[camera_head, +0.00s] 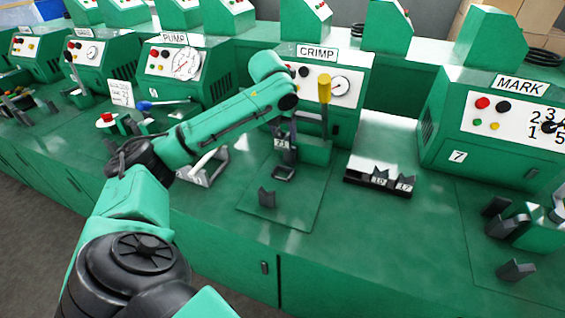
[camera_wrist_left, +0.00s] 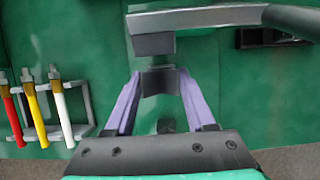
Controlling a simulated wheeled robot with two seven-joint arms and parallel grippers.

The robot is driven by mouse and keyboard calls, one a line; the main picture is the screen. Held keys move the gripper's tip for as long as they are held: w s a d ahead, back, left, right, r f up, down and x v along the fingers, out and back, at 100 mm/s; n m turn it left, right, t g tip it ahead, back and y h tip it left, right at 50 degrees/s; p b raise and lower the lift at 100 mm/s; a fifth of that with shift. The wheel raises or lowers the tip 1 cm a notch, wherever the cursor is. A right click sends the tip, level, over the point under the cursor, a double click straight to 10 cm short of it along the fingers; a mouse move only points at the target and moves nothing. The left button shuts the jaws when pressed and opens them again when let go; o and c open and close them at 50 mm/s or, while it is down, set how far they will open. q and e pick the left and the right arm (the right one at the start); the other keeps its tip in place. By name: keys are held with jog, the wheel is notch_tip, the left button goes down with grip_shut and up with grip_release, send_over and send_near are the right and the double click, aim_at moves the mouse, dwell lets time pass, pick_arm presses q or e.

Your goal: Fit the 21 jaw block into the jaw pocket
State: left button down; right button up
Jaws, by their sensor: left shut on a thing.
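My left gripper (camera_wrist_left: 161,88) is shut on the dark jaw block (camera_wrist_left: 158,82), which sits between its pale purple fingers in the left wrist view. In the head view the block (camera_head: 281,143) shows its 21 label, upright in front of the CRIMP machine (camera_head: 322,87). A dark square frame at the machine's foot (camera_head: 284,173), which looks like the jaw pocket, lies just below the block. The contact between them is too small to tell. The fingers are hard to make out in the head view. My right gripper is not in view.
A dark rack (camera_head: 380,181) with blocks marked 19 and 17 stands to the right. A small dark notched block (camera_head: 267,197) lies on the mat in front. A yellow-handled lever (camera_head: 325,92) rises beside my gripper. Colour-handled tools (camera_wrist_left: 40,112) stand in a holder at left.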

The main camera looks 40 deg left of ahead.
pick_arm(q)
notch_tip(320, 180, down, 11)
jog(key=shift+a+f, duration=0.1)
jog(key=shift+c, duration=1.2)
grip_release()
jog(key=v, duration=1.2)
